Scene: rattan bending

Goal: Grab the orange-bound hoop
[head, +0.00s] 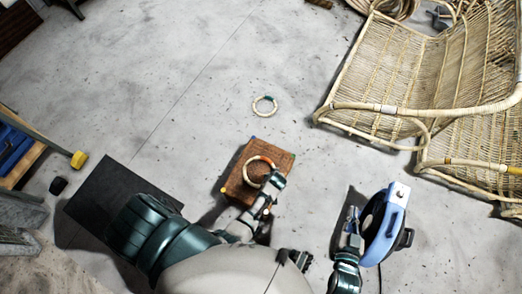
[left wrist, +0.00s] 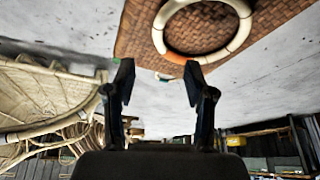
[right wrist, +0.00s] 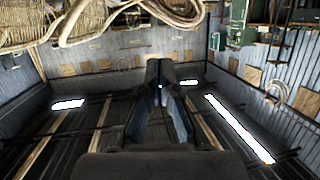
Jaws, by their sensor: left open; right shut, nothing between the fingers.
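The orange-bound hoop (head: 248,169), pale with an orange band, lies on the brown woven box (head: 233,187). In the left wrist view the hoop (left wrist: 160,30) is at the top, its orange band near the fingers. My left gripper (head: 277,181) is open at the hoop's lower right edge in the head view. The left wrist view shows the open, empty fingers (left wrist: 158,76) below the hoop; I cannot tell whether they touch it. My right gripper (head: 353,225) is beside the blue device; the right wrist view shows its fingers (right wrist: 160,65) shut and empty.
A second pale hoop with a teal band (head: 264,106) lies on the floor behind the box. A blue device with a dark disc (head: 394,210) stands at the right. Rattan seating (head: 400,75) fills the upper right.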

